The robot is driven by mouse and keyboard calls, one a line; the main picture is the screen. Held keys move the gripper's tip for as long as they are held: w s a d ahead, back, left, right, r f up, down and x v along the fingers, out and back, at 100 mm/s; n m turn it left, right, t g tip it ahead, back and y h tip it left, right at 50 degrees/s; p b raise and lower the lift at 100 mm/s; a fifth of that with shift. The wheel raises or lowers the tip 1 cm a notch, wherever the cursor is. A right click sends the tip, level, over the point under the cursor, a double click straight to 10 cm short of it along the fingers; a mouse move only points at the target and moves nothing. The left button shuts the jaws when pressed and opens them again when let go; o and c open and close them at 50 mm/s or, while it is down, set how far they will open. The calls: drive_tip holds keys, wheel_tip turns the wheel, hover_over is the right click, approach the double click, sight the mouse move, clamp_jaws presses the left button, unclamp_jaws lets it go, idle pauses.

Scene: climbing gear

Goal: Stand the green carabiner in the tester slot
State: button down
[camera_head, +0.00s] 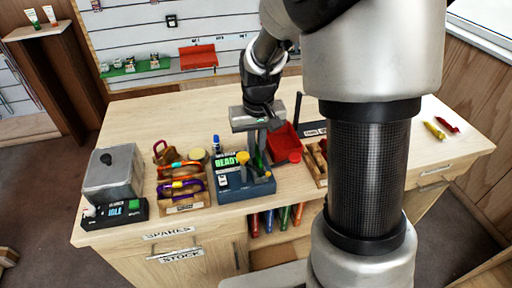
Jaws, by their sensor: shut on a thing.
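The tester (234,188) is a dark blue box on the wooden bench, with a lit green READY display and yellow round parts on it. My gripper (260,150) points down above the tester's right side. It is shut on the green carabiner (258,159), a thin green strip low between the fingers. Most of the carabiner is hidden by the fingers. The tester's slot is hidden by my gripper, and I cannot tell whether the carabiner touches it.
An IDLE-labelled machine (114,176) stands at the left. Coloured gear fills the SPARES-side wooden rack (184,207). A red tray (285,145) and another wooden holder (315,168) lie right of my gripper. Yellow (434,130) and red (447,125) carabiner-like pieces lie far right.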

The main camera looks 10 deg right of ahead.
drive_tip(key=shift+f+b, duration=0.4)
drive_tip(key=shift+f, duration=0.15)
drive_tip(key=c, duration=1.8)
unclamp_jaws()
wheel_tip(320, 180, up, 17)
drive_tip(key=s+p, duration=0.1)
drive_tip(key=s, duration=0.1)
drive_tip(key=s+r+t+p, duration=0.2)
drive_tip(key=s, duration=0.6)
drive_tip(key=s+r+t+p, duration=0.2)
drive_tip(key=s+r, duration=0.1)
drive_tip(key=s, duration=0.6)
drive_tip(key=shift+r, duration=0.15)
